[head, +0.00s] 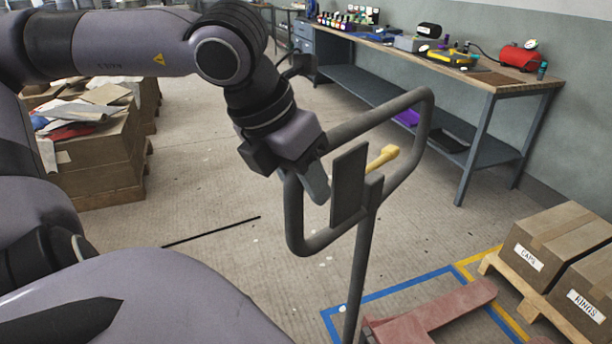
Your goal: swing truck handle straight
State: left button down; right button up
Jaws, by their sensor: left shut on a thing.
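The truck handle (424,130) is a dark grey tube loop with a flat dark plate in its middle and a yellow lever (383,158). It stands on a thin grey post (361,275) that rises nearly upright. The loop is turned at an angle to my view, its right end farther off. My left gripper (317,186) reaches in from the upper left and is shut on the near left part of the handle; its fingers partly hide the grip. The red pallet truck body (430,312) shows at the bottom. My right gripper is not in view.
A pallet with cardboard boxes (555,240) stands at the right, near blue and yellow floor lines. A workbench (500,88) with tools and a red tank runs along the back wall. Crates (105,160) with sheets stand at the left. A thin black rod (212,231) lies on the floor.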

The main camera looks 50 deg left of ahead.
pick_arm(q)
jog(key=d+n+b, duration=0.1)
jog(key=s+d+n+b, duration=0.1)
jog(key=d, duration=0.1)
jog(key=d+n+y+b, duration=0.1)
jog(key=d+b, duration=0.1)
jog(key=shift+s+d+f, duration=0.1)
jog(key=shift+s+f, duration=0.05)
jog(key=shift+s, duration=0.25)
jog(key=d+n+b, duration=0.1)
jog(key=d+b, duration=0.1)
jog(key=d+n+y+b, duration=0.1)
jog(key=d+n+b, duration=0.1)
jog(key=d+b, duration=0.1)
jog(key=shift+w+d, duration=0.15)
dwell(0.4)
